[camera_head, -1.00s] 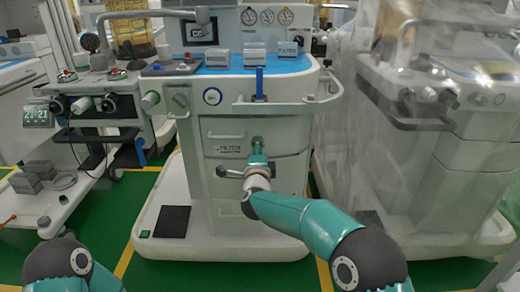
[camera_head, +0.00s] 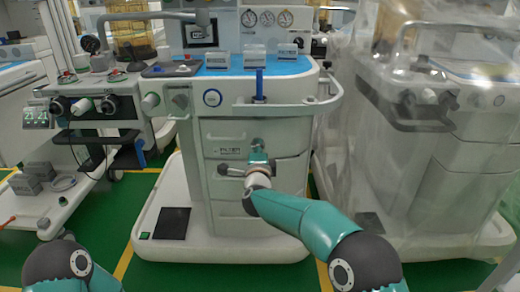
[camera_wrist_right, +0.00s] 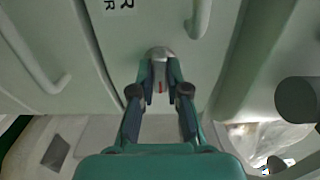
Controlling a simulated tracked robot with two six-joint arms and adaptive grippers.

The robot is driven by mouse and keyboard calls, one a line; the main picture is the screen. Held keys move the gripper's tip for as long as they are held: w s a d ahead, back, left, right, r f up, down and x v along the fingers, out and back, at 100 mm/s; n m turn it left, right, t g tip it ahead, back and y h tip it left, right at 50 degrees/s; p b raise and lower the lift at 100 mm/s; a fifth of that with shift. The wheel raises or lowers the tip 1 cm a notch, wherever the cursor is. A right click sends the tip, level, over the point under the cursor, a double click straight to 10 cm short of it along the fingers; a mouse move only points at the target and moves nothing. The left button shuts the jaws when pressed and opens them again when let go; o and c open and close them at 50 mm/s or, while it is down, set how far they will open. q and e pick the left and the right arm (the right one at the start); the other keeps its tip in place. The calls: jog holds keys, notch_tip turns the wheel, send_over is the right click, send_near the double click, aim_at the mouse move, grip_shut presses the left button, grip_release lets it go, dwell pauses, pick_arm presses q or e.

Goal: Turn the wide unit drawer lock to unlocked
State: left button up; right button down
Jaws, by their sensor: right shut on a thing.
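The wide unit (camera_head: 250,190) is the pale cart in the middle of the head view. Its drawer lock (camera_head: 257,143) is a small grey knob on the drawer front, right of the "FILTER" label. In the right wrist view the lock (camera_wrist_right: 160,53) sits between my right fingertips, with a red mark showing below it. My right gripper (camera_head: 258,157) reaches it from the front and is shut on the lock; it also shows in the wrist view (camera_wrist_right: 160,84). The lock's exact angle is hard to read. My left arm shows at bottom left, but its gripper is out of view.
A drawer handle (camera_head: 225,136) is left of the lock. A rail with a blue upright handle (camera_head: 259,84) runs above. A plastic-covered cart (camera_head: 440,150) stands close on the right, and a side cart with gauges (camera_head: 95,106) on the left.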

jog(key=shift+a+f+n+p, duration=0.15)
jog(key=shift+n+p, duration=1.65)
jog(key=shift+n, duration=1.2)
jog(key=shift+d+f+n+p, duration=0.1)
jog(key=shift+n+p, duration=1.75)
jog(key=shift+n, duration=1.15)
jog(key=shift+a+f+n+p, duration=0.15)
jog(key=shift+n+p, duration=1.65)
jog(key=shift+n, duration=1.2)
jog(key=c, duration=1.3)
grip_release()
jog(key=shift+d, duration=0.1)
jog(key=shift+o, duration=0.7)
jog(key=shift+r, duration=0.2)
